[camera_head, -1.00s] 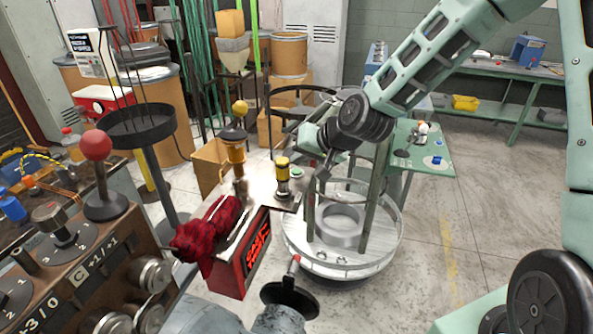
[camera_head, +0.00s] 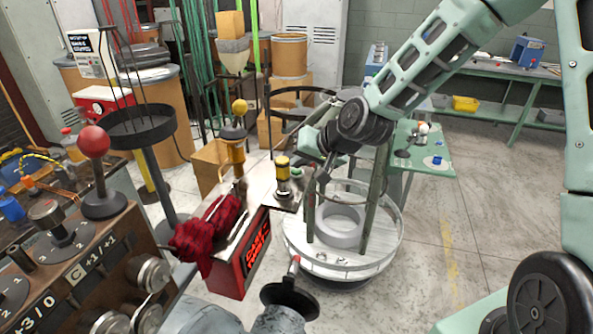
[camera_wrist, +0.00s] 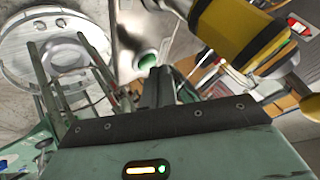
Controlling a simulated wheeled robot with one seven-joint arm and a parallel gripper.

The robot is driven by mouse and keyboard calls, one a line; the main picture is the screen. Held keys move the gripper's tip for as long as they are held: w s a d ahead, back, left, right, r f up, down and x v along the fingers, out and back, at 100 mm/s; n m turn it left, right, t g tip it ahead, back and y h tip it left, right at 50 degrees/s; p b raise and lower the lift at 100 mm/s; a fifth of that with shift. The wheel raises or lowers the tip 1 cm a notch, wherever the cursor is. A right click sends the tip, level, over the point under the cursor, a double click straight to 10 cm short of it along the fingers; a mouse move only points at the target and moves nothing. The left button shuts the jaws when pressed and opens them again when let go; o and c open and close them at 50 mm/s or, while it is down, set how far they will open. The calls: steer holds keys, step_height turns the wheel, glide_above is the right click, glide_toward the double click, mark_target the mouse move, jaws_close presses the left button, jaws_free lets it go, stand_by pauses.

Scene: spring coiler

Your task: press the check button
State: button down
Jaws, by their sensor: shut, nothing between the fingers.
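The check button appears to be the green round button (camera_wrist: 147,61) on a pale metal plate in the wrist view. In the head view this green button (camera_head: 297,172) is small, just right of a yellow-and-black cylinder (camera_head: 283,168). My gripper (camera_head: 322,176) is shut and empty, right of the button and above the plate's right side. In the wrist view my gripper's dark fingers (camera_wrist: 156,82) point toward the button, with the tips just below it in the picture. I cannot tell whether they touch it. The yellow cylinder (camera_wrist: 232,28) stands close on the right.
A round metal drum with posts (camera_head: 345,262) stands close right of the plate. A red box (camera_head: 240,262) with dark red cloth (camera_head: 205,235) is at left. A control panel with a red-knobbed lever (camera_head: 94,142) fills the near left. Open floor lies right.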

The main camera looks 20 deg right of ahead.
mark_target(300, 172)
steer(key=shift+f, duration=0.35)
steer(key=shift+r, duration=0.15)
stand_by(0.4)
steer(key=shift+r+p, duration=0.55)
steer(key=shift+r, duration=0.15)
steer(key=shift+r+p, duration=2.2)
steer(key=shift+r, duration=0.3)
